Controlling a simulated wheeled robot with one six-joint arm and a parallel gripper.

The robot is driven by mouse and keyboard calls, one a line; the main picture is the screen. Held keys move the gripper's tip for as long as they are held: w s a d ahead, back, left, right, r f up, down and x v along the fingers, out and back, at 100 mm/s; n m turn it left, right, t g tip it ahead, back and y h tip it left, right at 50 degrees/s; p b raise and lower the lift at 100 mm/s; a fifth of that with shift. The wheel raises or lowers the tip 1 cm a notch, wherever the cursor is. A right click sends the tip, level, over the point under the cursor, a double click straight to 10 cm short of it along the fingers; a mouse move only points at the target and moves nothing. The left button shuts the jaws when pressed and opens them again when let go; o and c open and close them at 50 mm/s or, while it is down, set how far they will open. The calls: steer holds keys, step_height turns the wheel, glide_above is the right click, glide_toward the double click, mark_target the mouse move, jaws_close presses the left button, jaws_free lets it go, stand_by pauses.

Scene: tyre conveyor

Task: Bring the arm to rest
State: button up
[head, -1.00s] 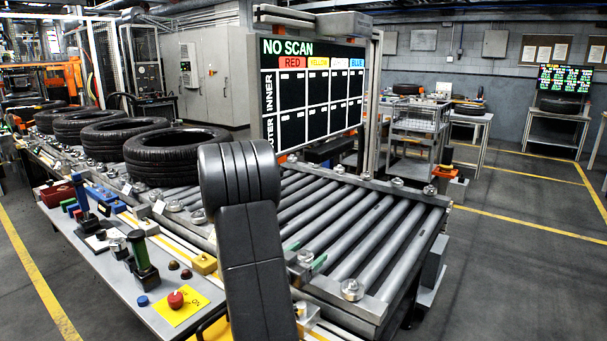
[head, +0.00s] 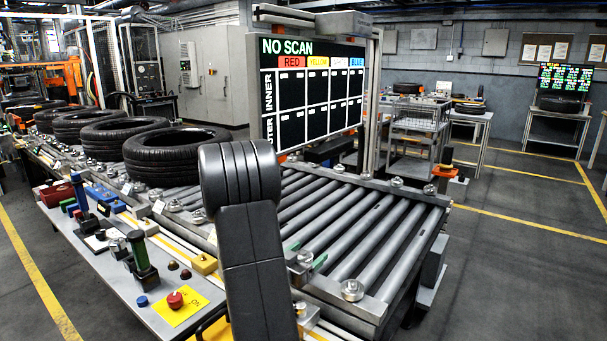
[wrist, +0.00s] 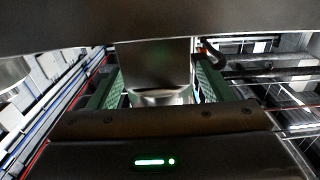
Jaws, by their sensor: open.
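My arm (head: 255,262) stands folded in the front middle of the head view. Its thick black links hide part of the roller conveyor (head: 365,235) behind them. My gripper (wrist: 160,88) shows in the wrist view as two green fingers set wide apart, so it is open. I see nothing held between the fingers. A dark block and a pale rounded part show between and beyond them; I cannot tell what they are. Behind the fingers the wrist view shows what look like ceiling beams and pipes.
Several black tyres (head: 172,158) lie in a row on the conveyor at the left. A "NO SCAN" board (head: 312,95) stands over the conveyor. The floor at the right (head: 520,260) is clear.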

step_height(320, 180, up, 10)
steer(key=p, duration=0.7)
steer(key=shift+s+a+f, duration=0.1)
steer(key=shift+f, duration=0.05)
steer(key=shift+f, duration=0.1)
